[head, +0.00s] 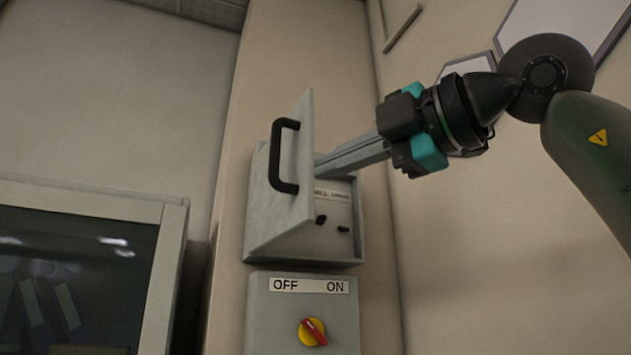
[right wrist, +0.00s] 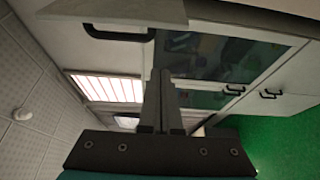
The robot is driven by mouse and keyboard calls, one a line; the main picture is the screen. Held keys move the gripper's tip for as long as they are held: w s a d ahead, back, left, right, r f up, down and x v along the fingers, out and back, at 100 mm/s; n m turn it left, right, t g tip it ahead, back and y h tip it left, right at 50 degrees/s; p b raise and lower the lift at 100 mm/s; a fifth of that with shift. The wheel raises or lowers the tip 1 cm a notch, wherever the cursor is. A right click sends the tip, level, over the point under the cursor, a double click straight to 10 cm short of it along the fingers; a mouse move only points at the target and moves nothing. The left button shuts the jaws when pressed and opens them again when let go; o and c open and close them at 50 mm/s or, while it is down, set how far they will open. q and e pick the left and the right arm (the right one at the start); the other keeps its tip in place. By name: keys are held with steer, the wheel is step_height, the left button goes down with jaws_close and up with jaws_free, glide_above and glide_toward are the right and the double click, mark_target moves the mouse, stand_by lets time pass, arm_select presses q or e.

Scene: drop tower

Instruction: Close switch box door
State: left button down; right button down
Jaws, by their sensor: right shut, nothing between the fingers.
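The switch box (head: 305,240) is on the wall in the head view. Its grey door (head: 303,165) stands open, swung out toward the left, with a black bar handle (head: 285,157) on its outer face. Behind the door, part of the inner panel (head: 333,215) with a label and small black knobs shows. My right gripper (head: 320,169) is shut and empty. Its fingertips are at the right side of the open door, by its inner face; whether they touch it I cannot tell. The closed fingers also show in the right wrist view (right wrist: 161,75). My left gripper is not in view.
Below the box is a grey OFF/ON switch unit (head: 305,315) with a red and yellow knob (head: 313,331). A dark-windowed cabinet (head: 85,270) stands at the lower left. Wall panels (head: 565,35) hang behind my right arm. The wall left of the door is clear.

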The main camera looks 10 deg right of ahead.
mark_target(307, 191)
steer(key=p+x, duration=0.3)
steer(key=x, duration=0.7)
steer(key=shift+a+r+p, duration=0.1)
steer(key=shift+p, duration=0.2)
steer(key=d, duration=0.1)
steer(key=d+p, duration=0.1)
steer(key=d, duration=0.1)
steer(key=shift+w+d, duration=0.25)
steer(key=shift+w, duration=0.15)
steer(key=shift+d, duration=0.3)
steer(key=shift+w+a, duration=0.1)
steer(key=shift+w, duration=0.05)
